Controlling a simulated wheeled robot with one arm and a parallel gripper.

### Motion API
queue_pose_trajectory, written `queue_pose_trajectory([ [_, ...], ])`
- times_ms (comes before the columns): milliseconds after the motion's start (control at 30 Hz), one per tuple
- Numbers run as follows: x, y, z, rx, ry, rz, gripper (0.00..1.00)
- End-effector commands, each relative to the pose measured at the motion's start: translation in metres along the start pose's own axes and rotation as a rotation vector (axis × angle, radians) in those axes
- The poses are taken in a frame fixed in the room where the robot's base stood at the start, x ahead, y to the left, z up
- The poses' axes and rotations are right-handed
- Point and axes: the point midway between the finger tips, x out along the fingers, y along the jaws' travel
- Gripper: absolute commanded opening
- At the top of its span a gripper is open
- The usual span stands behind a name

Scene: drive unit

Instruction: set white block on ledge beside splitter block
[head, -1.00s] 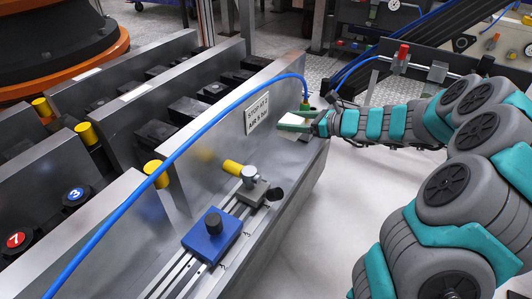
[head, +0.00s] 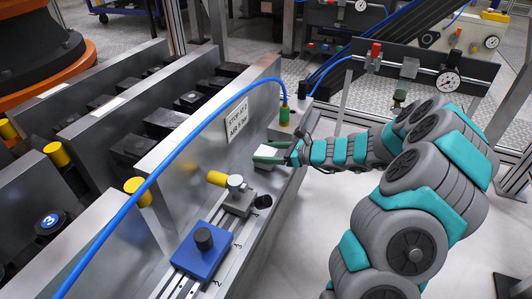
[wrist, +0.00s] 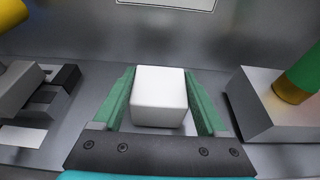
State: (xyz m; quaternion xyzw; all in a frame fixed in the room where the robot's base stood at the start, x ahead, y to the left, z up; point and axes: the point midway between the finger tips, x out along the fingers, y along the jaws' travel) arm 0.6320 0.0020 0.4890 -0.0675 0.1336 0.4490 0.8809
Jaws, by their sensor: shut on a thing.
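My gripper (wrist: 158,105) has green fingers on both sides of a white block (wrist: 158,90) and is shut on it. The white block also shows in the head view (head: 266,151), partly covered by the fingers. The grey metal ledge (wrist: 205,158) runs beneath it, along the foot of an upright plate. I cannot tell whether the block touches the ledge. The splitter block (wrist: 258,105), a metal block with a green and brass fitting, stands to the right with a gap from my right finger. In the head view its green fitting (head: 285,116) stands beyond my gripper.
A stop with a yellow knob (head: 217,179) and a blue clamp block (head: 202,250) sit on rails nearer along the ledge. A blue hose (head: 170,155) arches from the fitting across the plate. A labelled sign (head: 238,121) is on the plate.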

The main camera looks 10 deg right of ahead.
Motion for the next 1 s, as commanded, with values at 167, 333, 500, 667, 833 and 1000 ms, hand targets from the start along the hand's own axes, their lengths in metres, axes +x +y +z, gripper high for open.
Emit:
queue_pose_trajectory([
  [167, 0.000, 0.000, 0.001, -0.002, -0.002, -0.001, 0.00],
  [333, 0.001, 0.000, -0.001, -0.001, -0.003, -0.001, 0.00],
  [500, 0.001, 0.000, -0.002, -0.002, -0.002, -0.001, 0.91],
  [667, 0.001, 0.000, -0.002, -0.001, -0.001, -0.001, 1.00],
  [833, 0.000, 0.000, -0.001, -0.002, -0.001, -0.001, 1.00],
  [1000, -0.010, -0.001, 0.001, -0.002, -0.001, -0.003, 1.00],
])
